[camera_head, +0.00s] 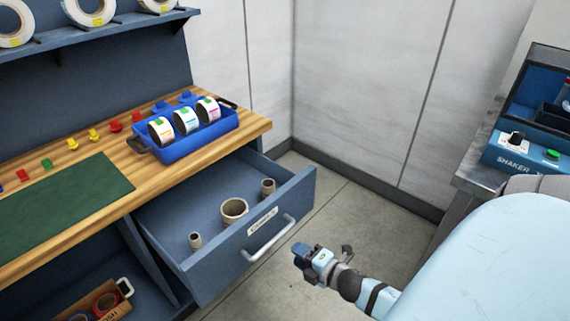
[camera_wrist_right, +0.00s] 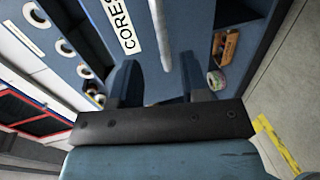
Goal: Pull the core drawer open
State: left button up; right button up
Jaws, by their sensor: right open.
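The core drawer (camera_head: 245,262) is a blue drawer under the wooden bench, pulled well out, with several cardboard cores standing inside, such as the wide one in the middle (camera_head: 233,210). Its silver bar handle (camera_head: 268,240) is on the front below a white label, which reads CORES (camera_wrist_right: 128,27) in the right wrist view. My right gripper (camera_head: 320,254) is open and just in front of the drawer front, to the right of the handle and apart from it in the head view. In the right wrist view the handle (camera_wrist_right: 160,35) lies ahead between the two fingers. My left gripper is not in view.
A blue tray (camera_head: 202,139) with label rolls stands on the bench (camera_head: 65,172), near a green mat (camera_head: 62,205). A cardboard box (camera_head: 105,305) sits on the lower shelf. A shaker machine (camera_head: 525,155) stands at right. The floor between is clear.

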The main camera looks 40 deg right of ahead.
jog(key=v, duration=0.4)
dwell(0.6)
